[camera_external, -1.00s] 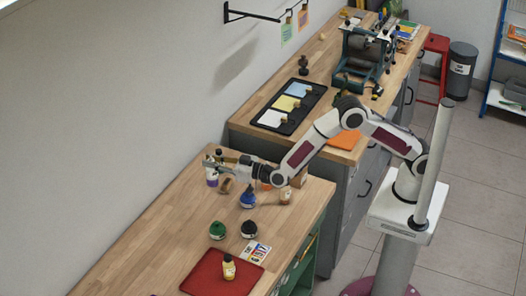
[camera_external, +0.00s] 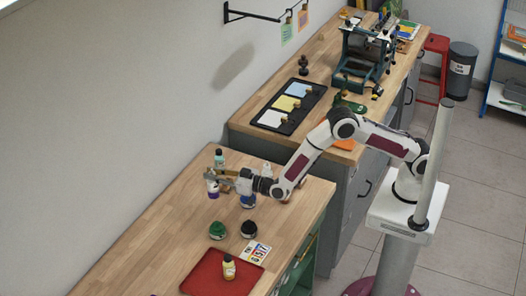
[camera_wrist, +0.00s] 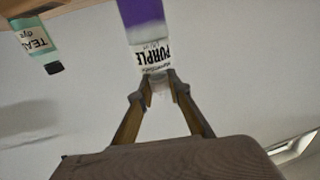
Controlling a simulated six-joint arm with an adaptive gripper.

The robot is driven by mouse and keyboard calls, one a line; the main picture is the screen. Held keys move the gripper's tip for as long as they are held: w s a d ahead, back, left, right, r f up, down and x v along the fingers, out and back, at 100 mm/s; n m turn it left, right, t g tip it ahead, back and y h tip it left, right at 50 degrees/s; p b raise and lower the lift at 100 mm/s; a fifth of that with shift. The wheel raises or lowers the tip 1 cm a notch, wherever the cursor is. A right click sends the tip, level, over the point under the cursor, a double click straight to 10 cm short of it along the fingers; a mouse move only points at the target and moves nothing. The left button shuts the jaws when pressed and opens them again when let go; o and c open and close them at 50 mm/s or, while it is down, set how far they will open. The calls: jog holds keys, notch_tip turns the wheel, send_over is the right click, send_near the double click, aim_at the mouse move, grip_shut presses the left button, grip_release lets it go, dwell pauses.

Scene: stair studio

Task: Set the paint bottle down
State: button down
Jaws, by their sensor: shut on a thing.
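The paint bottle (camera_wrist: 155,50) has a purple band and a white label reading PURPLE in the wrist view. My gripper (camera_wrist: 159,82) is shut on it near its white end. In the external view the purple bottle (camera_external: 213,187) hangs below my gripper (camera_external: 214,175), above the left part of the wooden bench (camera_external: 165,225). I cannot tell whether its base touches the bench. A teal bottle (camera_external: 219,157) stands just behind it; this teal bottle also shows at upper left in the wrist view (camera_wrist: 36,40).
A blue bottle (camera_external: 248,202) is partly hidden below my gripper. Green (camera_external: 217,230) and black (camera_external: 249,229) bottles stand nearer. The bench's left side is clear.

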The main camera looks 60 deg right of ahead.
dwell(0.3)
jog(key=shift+f, duration=1.85)
jog(key=shift+f, duration=0.1)
jog(key=c, duration=1.9)
grip_release()
jog(key=shift+f, duration=0.1)
jog(key=shift+r, duration=0.25)
jog(key=s+d, duration=0.2)
jog(key=s, duration=1)
jog(key=shift+w, duration=0.15)
